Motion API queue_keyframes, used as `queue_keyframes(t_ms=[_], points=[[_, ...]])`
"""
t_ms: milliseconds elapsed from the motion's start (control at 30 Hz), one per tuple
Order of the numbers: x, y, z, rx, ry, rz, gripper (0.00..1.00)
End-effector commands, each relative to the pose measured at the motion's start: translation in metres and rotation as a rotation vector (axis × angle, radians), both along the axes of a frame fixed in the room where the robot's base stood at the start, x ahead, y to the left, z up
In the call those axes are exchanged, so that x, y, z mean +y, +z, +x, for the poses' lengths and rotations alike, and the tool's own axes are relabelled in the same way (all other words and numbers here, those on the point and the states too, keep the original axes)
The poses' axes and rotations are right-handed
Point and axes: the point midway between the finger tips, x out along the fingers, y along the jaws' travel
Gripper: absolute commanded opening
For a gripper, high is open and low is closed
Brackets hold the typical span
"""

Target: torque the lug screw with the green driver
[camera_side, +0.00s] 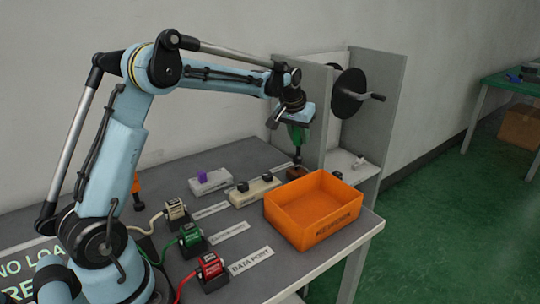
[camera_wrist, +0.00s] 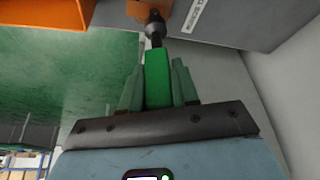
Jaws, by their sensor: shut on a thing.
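My gripper (camera_side: 299,124) is above the far right part of the bench, pointing down. It is shut on the green driver (camera_side: 300,137), which hangs upright below it with its dark shaft downward. In the wrist view the green handle (camera_wrist: 157,78) sits between my two green fingers (camera_wrist: 158,84), and the black shaft and socket (camera_wrist: 155,28) extend ahead. The driver's end is at a small brown block (camera_side: 297,172), which also shows at the top of the wrist view (camera_wrist: 135,8). The lug screw itself is hidden, and I cannot tell whether the driver touches it.
An orange bin (camera_side: 312,240) stands close in front of the block. A grey panel (camera_side: 368,120) with a black crank wheel (camera_side: 349,93) rises behind, right of my gripper. White switch boxes (camera_side: 210,184) and plug fixtures with cables (camera_side: 190,238) stand to the left.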

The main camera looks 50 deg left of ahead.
Motion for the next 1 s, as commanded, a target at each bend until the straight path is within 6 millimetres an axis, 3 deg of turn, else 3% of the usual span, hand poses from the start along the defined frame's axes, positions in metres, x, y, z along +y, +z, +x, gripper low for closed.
queue_keyframes(t_ms=[500, 1000], points=[[0.0, -0.001, 0.0, 0.0, 0.0, 0.0, 0.0], [0.0, -0.014, 0.0, 0.0, 0.0, 0.0, 0.0]])
